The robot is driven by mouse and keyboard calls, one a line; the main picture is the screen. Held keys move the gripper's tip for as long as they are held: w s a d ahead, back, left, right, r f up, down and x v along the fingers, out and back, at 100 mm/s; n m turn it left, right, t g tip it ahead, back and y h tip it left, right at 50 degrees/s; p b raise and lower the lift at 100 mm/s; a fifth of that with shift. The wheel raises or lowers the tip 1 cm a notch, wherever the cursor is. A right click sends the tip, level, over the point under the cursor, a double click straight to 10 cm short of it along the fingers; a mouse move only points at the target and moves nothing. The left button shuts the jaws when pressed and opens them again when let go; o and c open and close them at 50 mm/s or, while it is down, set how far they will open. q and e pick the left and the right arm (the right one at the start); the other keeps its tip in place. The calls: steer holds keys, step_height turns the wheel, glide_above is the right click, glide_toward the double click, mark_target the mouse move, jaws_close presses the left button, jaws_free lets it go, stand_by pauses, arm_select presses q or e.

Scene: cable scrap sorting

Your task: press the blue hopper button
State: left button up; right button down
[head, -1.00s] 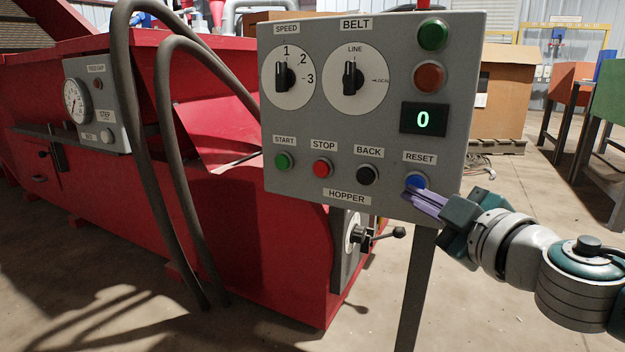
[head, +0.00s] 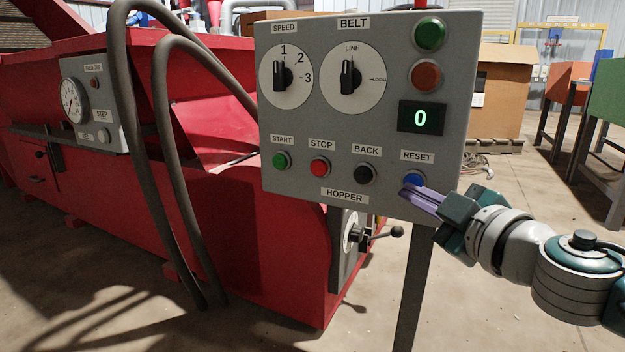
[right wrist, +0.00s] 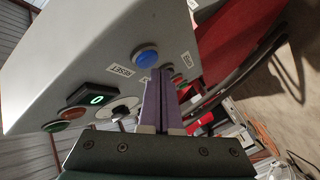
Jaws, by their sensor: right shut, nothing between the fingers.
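The blue button (head: 414,178) sits under the RESET label at the lower right of the grey control panel (head: 310,120), in the row above the HOPPER label. It also shows in the right wrist view (right wrist: 146,58), beyond the fingertips. My right gripper (head: 408,192) is shut and empty, its purple fingers pointing at the panel just below the blue button. In the right wrist view the closed fingers (right wrist: 158,75) end close to the button's lower edge; I cannot tell whether they touch the panel. My left gripper is not in view.
Green START (head: 281,160), red STOP (head: 320,166) and black BACK (head: 364,174) buttons stand left of the blue one. A green digital display (head: 421,118) above reads 0. Thick hoses (head: 166,130) and a red machine (head: 240,240) stand at the left.

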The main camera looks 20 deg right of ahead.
steer(key=shift+w+d, duration=0.15)
steer(key=shift+d, duration=0.05)
steer(key=shift+w+d, duration=0.3)
steer(key=shift+d, duration=0.05)
stand_by(0.8)
stand_by(0.3)
steer(key=shift+s+a, duration=0.6)
